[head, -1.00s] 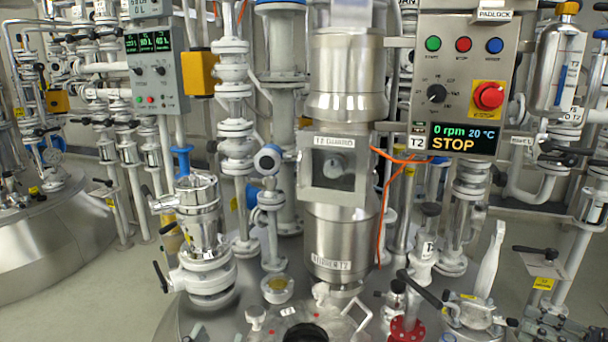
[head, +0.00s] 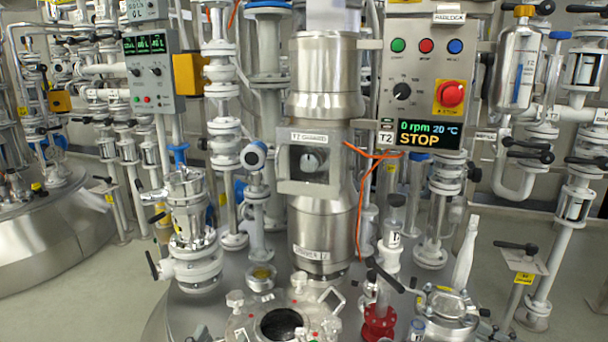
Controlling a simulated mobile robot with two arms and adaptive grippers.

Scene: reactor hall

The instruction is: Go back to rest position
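Neither of my grippers nor my arms shows in the head view. The T2 reactor stands in front of me, with its tall steel column (head: 325,75) in the middle. On its lid, an open round port (head: 282,324) shows a dark inside at the bottom of the view. The T2 control panel (head: 428,85) hangs at the upper right and its display (head: 430,134) reads 0 rpm, 20 °C and STOP.
A steel vessel with a valve (head: 190,235) stands left of the column. A red-flanged fitting (head: 379,322) with a black lever stands right of the port. An orange cable (head: 366,205) hangs beside the column. Grey floor (head: 105,300) is bare at the left.

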